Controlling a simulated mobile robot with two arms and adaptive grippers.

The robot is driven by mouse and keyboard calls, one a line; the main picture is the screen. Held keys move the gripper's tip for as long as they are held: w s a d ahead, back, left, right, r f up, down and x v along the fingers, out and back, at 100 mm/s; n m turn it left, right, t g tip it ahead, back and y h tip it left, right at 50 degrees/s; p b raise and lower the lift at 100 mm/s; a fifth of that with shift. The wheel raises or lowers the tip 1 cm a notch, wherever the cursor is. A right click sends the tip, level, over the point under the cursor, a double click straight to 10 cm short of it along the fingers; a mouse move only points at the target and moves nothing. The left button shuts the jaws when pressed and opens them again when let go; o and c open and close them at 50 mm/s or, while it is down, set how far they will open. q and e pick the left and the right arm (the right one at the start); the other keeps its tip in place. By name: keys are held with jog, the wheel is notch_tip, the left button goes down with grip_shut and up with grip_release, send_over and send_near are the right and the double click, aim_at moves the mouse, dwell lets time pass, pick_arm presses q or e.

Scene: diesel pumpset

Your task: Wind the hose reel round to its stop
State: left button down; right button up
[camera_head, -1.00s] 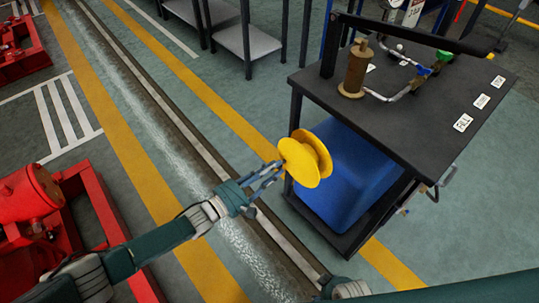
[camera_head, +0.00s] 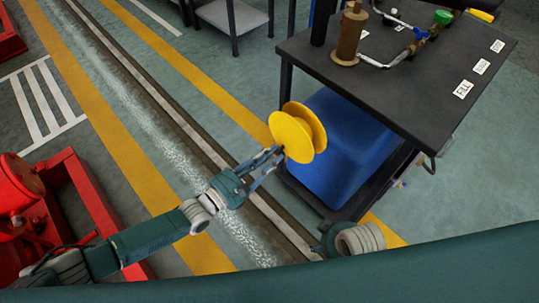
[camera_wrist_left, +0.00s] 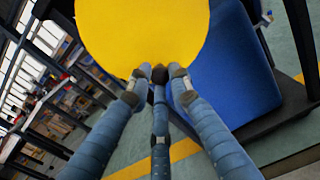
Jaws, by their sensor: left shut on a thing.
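The hose reel (camera_head: 291,134) is yellow with two round flanges, at the near left corner of the dark table (camera_head: 400,95). My left gripper (camera_head: 274,157) reaches it from the lower left, at its near flange. In the left wrist view the yellow flange (camera_wrist_left: 142,30) fills the top middle. There the left fingertips (camera_wrist_left: 160,76) close around a small dark handle (camera_wrist_left: 160,74) at the flange's lower edge, mostly hidden by them. My right gripper (camera_head: 325,241) shows only in part at the lower middle, apart from the reel; its fingers cannot be made out.
A blue tank (camera_head: 345,150) stands under the table, just behind the reel. A brown cylinder (camera_head: 350,35) and pipework sit on the table top. Red machinery (camera_head: 95,205) stands at the lower left. The striped floor between is clear.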

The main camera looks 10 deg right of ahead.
dwell(0.3)
pick_arm(q)
jog(key=c, duration=1.6)
grip_release()
jog(key=shift+o, duration=0.2)
jog(key=v, duration=1.2)
